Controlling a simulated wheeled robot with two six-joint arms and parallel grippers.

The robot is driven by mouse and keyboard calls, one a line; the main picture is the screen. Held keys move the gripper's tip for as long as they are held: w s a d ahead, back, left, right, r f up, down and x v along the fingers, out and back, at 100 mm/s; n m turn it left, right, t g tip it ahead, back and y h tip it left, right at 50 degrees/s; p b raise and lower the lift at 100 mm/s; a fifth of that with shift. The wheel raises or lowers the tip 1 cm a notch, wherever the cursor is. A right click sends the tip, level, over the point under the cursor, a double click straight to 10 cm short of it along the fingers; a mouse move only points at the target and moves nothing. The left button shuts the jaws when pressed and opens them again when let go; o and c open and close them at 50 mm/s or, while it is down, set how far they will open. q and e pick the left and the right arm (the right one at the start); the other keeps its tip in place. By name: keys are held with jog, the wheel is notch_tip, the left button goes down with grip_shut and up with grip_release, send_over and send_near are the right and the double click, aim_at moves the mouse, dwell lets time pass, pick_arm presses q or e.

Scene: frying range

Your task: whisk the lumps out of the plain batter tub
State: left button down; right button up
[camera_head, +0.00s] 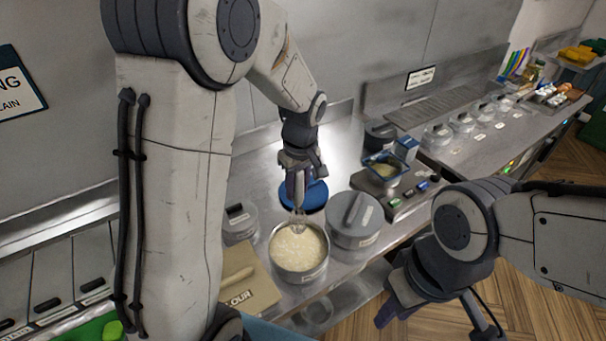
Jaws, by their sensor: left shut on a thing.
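The plain batter tub (301,274) is a round metal-looking container full of pale, lumpy batter (297,247), standing on the steel counter. My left gripper (298,203) is above its far rim, pointing down, shut on a whisk (298,222). The whisk hangs roughly upright, its lower end at the far side of the batter; how deep it reaches is hard to tell. My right gripper (387,312) is at the lower right, in front of the counter and away from the tub. Its fingertips are partly hidden, so its opening is unclear.
A grey lidded tub (354,222) stands right of the batter, a blue-topped container (302,193) behind it, and a clear lidded container (239,226) to its left. A flour bag (247,287) lies at front left. A scale (396,193) with a small tray is further right.

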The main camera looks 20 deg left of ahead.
aim_at(297, 218)
pick_arm(q)
jog(key=shift+f+b, duration=0.3)
jog(key=shift+f, duration=0.05)
jog(key=shift+a+f+b, duration=0.1)
jog(key=shift+f+b, duration=0.5)
jog(key=shift+f, duration=0.15)
notch_tip(297, 218, down, 10)
jog(key=b, duration=0.7)
jog(key=shift+r+b, duration=0.1)
jog(key=shift+b, duration=0.3)
